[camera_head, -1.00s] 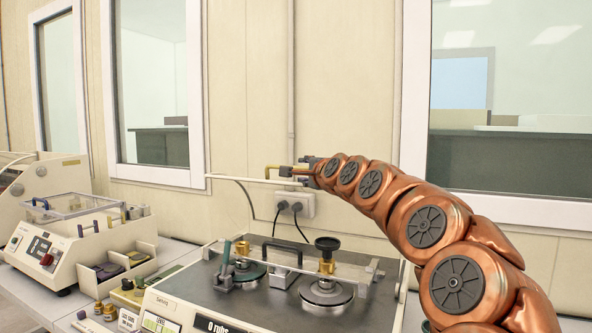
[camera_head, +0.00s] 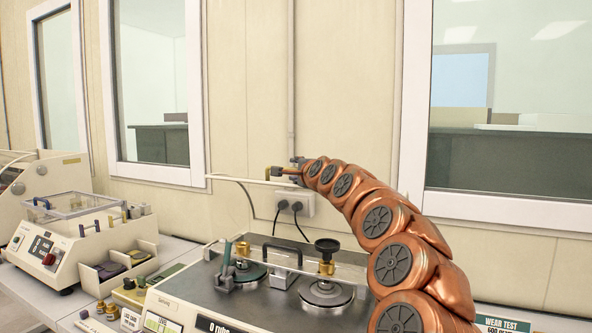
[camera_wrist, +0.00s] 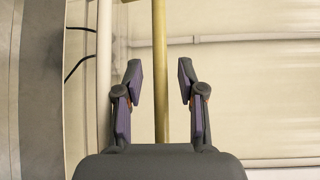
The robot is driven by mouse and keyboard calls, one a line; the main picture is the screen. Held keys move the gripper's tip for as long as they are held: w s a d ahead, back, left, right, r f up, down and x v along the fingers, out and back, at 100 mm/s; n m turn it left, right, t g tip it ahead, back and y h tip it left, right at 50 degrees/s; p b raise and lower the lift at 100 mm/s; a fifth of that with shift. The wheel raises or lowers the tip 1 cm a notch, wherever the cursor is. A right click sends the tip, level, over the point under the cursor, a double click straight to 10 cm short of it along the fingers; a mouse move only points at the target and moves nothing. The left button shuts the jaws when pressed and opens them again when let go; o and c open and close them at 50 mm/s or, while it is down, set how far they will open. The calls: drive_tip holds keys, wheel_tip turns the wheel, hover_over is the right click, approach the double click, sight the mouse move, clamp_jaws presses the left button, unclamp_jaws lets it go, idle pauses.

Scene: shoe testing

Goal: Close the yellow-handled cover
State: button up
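The yellow handle (camera_head: 267,174) is on the cover, whose pale edge (camera_head: 230,178) stands raised above the back of the test machine. The rest of the cover is clear and hard to make out. My gripper (camera_head: 282,171) is at the handle's right side in the head view. In the wrist view the handle (camera_wrist: 160,110) is a yellow bar running between the two fingers of my gripper (camera_wrist: 159,72). The fingers are open, with a gap on each side of the bar.
The machine (camera_head: 205,277) below has two round metal stations and a dark carrying handle. A wall socket (camera_head: 297,204) with black cables is behind. Another tester (camera_head: 62,240) stands at left. A wall and windows are behind.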

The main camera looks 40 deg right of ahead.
clamp_jaws()
idle(0.3)
idle(0.4)
